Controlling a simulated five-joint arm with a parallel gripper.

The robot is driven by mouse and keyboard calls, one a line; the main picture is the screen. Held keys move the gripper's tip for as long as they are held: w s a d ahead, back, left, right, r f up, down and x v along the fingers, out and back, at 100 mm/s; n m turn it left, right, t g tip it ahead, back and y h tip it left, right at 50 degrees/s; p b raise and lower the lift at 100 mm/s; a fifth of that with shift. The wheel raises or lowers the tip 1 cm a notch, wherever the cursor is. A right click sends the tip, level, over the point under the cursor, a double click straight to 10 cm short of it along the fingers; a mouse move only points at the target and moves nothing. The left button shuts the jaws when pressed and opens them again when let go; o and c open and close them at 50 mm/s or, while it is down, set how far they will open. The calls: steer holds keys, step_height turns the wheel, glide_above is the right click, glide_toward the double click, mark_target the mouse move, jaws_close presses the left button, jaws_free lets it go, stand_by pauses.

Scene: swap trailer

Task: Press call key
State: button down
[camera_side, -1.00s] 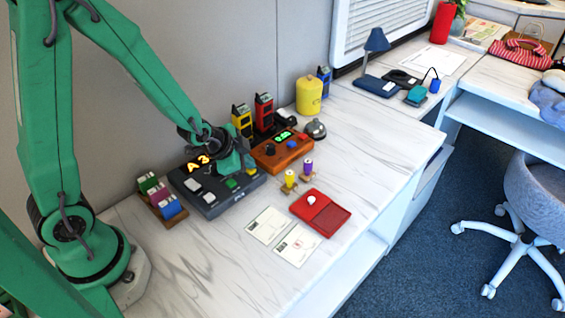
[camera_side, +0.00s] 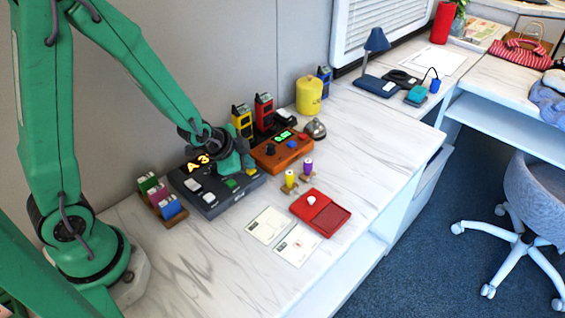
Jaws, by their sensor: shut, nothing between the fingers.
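A dark console (camera_side: 218,203) with a lit orange "A3" display (camera_side: 199,162) sits on the marble-look desk. Its top carries white keys (camera_side: 193,185) and a green key (camera_side: 231,183). I cannot read any label that tells which one is the call key. My gripper (camera_side: 246,168) is shut and empty, low over the console's back right part, behind the green key. It hides that corner, and I cannot tell whether its tips touch the console.
An orange box (camera_side: 278,155) with a green display stands close to the right of my gripper. Radios (camera_side: 264,112) stand behind. A card rack (camera_side: 162,201) is left, a red tray (camera_side: 321,212) and paper cards (camera_side: 297,244) are in front. The front left desk is clear.

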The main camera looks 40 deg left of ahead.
mark_target(248, 170)
steer(key=shift+r, duration=0.8)
steer(key=shift+r, duration=2.55)
steer(key=shift+s, duration=0.1)
steer(key=s+r+n+g, duration=0.1)
steer(key=s+r+n, duration=0.7)
steer(key=s+r, duration=0.5)
steer(key=shift+s+r+g, duration=0.2)
steer(key=shift+s+g, duration=0.2)
steer(key=shift+s, duration=1.45)
